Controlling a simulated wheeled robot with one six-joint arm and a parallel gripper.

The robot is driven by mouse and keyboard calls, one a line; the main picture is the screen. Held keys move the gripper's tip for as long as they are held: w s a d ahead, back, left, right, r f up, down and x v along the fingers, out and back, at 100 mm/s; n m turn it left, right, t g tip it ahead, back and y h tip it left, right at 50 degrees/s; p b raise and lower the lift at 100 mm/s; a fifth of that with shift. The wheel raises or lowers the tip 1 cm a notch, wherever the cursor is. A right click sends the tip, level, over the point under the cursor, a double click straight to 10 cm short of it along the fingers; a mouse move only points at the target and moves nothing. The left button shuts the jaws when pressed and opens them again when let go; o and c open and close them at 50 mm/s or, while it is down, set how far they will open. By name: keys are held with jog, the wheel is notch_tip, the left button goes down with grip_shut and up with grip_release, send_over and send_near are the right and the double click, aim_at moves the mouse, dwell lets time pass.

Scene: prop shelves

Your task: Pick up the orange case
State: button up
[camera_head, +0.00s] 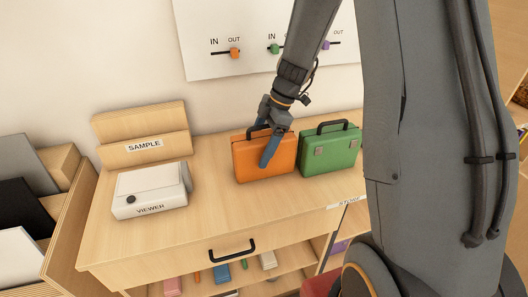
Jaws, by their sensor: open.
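The orange case (252,163) stands upright on the wooden cabinet top, with a dark handle on its upper edge. My gripper (264,147) reaches down from above at the case, and one blue-grey finger crosses in front of its face. The other finger shows only partly near the handle, toward the back. The gripper is open. I cannot tell whether either finger touches the case. Part of the case's front and handle is hidden by the gripper.
A green case (331,153) stands close on the right of the orange one. A white viewer box (148,195) and a wooden sample holder (140,137) are at the left. The wall panel (235,68) with sliders is behind. The front cabinet top is clear.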

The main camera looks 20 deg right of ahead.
jog(key=shift+a+f, duration=0.1)
jog(key=shift+f, duration=0.2)
jog(key=c, duration=1.7)
jog(key=shift+r, duration=0.15)
jog(key=shift+c, duration=0.2)
